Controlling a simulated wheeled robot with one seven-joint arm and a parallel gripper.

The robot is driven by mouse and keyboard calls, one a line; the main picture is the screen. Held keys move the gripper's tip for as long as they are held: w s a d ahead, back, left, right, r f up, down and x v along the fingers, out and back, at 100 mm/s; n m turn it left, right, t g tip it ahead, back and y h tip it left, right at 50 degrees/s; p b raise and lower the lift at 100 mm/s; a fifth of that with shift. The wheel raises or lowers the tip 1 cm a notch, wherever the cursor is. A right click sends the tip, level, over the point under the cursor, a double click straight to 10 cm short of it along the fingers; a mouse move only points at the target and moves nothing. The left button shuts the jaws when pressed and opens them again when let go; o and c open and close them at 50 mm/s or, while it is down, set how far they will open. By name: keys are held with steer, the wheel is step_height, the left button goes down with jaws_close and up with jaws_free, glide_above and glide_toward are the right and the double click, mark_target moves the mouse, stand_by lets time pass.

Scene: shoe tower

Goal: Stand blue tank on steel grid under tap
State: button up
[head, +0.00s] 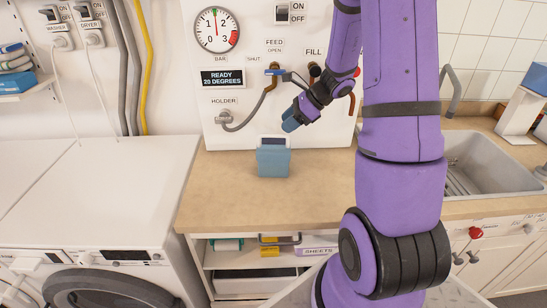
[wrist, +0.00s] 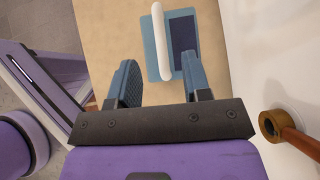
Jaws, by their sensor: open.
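The blue tank (head: 273,160) stands upright on the wooden counter, left of the sink. In the wrist view the tank (wrist: 186,64) is seen from above, with a white bar across it and a dark blue patch beside the bar. My gripper (head: 291,121) is above and slightly right of the tank in the head view, apart from it. In the wrist view my gripper (wrist: 164,82) is open and empty, the tank lying beyond its fingertips. A grey tap (head: 452,92) arches over the sink. Ribbed lines show in the sink (head: 458,178); whether they are the steel grid is unclear.
A white panel with a gauge (head: 217,30), feed valve (head: 275,71) and holder hose (head: 236,122) stands behind the counter (head: 318,180). A washer (head: 95,220) is at left. My arm hides part of the counter and sink. The counter's front middle is clear.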

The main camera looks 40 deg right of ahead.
mark_target(274, 136)
steer(key=shift+f+x, duration=0.25)
steer(key=shift+x, duration=3.35)
steer(key=shift+s+d, duration=0.15)
steer(key=shift+d, duration=0.05)
jaws_close()
